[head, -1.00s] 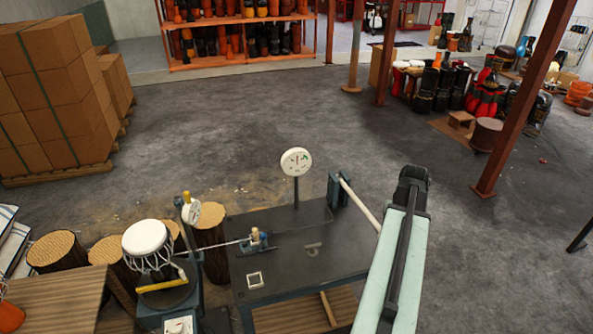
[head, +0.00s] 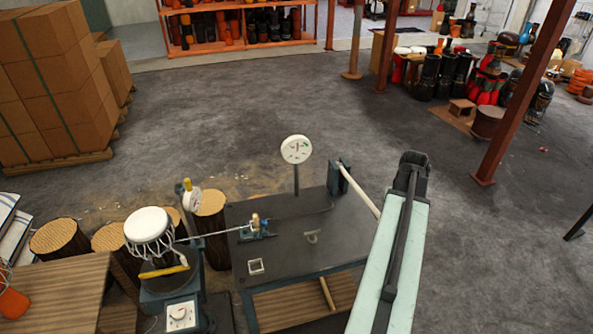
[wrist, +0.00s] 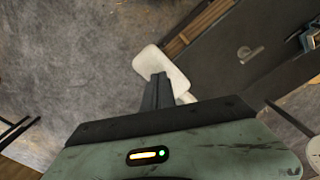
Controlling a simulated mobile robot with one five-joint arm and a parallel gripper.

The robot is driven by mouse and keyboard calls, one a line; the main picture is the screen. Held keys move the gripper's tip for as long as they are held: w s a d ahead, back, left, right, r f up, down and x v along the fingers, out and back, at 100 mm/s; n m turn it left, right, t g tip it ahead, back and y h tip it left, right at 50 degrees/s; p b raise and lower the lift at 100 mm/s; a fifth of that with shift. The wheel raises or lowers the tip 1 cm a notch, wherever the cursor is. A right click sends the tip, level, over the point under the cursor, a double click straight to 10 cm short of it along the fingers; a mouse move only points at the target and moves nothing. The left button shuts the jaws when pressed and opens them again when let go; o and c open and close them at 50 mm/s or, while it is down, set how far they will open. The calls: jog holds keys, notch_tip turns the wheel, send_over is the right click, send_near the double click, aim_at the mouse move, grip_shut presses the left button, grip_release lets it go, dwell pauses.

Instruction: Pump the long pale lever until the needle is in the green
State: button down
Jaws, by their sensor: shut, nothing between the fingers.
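The long pale lever (head: 360,191) runs from a blue-grey bracket at the bench's back right down toward the right. My arm hides its near end in the head view. In the wrist view, a pale flat paddle (wrist: 162,66), apparently the lever's end, shows beyond my fingers. My gripper (wrist: 158,78) is shut and empty, its fingers overlapping the paddle in the picture; I cannot tell whether they touch. It also shows in the head view (head: 413,160). A round white dial (head: 296,149) stands on a post at the bench's back; its needle is too small to read surely.
The dark bench (head: 290,244) carries a small clamp (head: 256,228). A white-headed drum (head: 148,226) with a smaller gauge (head: 192,200) stands left of it. Log stools (head: 53,238) and stacked boxes (head: 50,80) are farther left. The floor behind the bench is clear.

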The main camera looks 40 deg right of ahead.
notch_tip(320, 180, down, 18)
jog(key=b, duration=1.7)
notch_tip(320, 180, up, 19)
jog(key=p, duration=1.9)
jog(key=shift+s+r, duration=0.1)
jog(key=shift+s, duration=0.05)
jog(key=shift+f, duration=0.2)
jog(key=shift+b, duration=0.3)
